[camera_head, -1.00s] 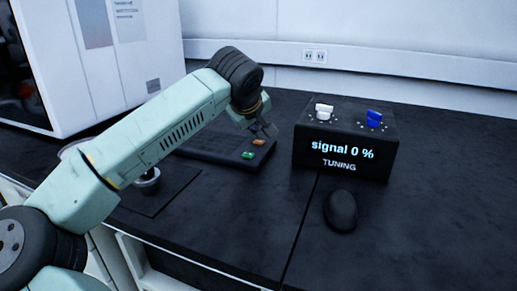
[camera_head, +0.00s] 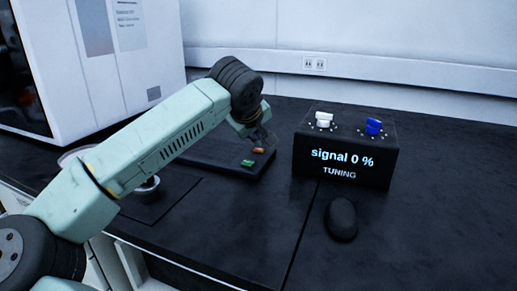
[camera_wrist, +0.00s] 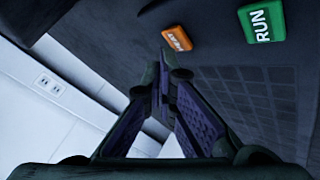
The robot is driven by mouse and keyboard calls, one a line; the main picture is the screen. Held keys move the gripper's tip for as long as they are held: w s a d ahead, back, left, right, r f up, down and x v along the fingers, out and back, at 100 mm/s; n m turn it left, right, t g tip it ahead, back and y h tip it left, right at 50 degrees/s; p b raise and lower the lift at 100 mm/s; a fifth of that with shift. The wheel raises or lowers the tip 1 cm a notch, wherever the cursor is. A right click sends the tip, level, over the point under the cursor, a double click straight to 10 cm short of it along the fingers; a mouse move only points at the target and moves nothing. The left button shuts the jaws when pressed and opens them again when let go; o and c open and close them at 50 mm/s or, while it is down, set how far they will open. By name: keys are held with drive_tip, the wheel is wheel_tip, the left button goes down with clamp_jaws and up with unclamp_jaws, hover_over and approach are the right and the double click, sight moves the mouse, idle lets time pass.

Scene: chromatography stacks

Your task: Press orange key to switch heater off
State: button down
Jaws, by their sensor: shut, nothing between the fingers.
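The orange key (camera_head: 258,150) sits on a dark key panel (camera_head: 215,158) on the bench, beside a green key (camera_head: 248,163). In the wrist view the orange key (camera_wrist: 177,38) shows lettering too small to read surely, and the green key (camera_wrist: 262,22) reads RUN. My gripper (camera_head: 266,138) is shut and empty, its fingertips close to the orange key in the head view. In the wrist view the closed fingertips (camera_wrist: 167,62) appear just below the orange key. I cannot tell whether they touch it.
A black box (camera_head: 345,160) reading "signal 0 %" and "TUNING", with a white knob (camera_head: 323,119) and a blue knob (camera_head: 373,126), stands right of the panel. A dark rounded object (camera_head: 342,219) lies in front of it. A white instrument (camera_head: 120,50) stands at left. The front right bench is clear.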

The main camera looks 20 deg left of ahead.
sight(256, 149)
drive_tip(key=shift+f, duration=0.1)
idle(0.3)
drive_tip(key=shift+f+b, duration=0.35)
drive_tip(key=shift+f, duration=0.1)
idle(0.3)
drive_tip(key=shift+r+p, duration=0.3)
drive_tip(key=shift+r, duration=0.25)
wheel_tip(256, 149, up, 6)
drive_tip(key=p, duration=0.4)
drive_tip(key=shift+d, duration=0.1)
idle(0.3)
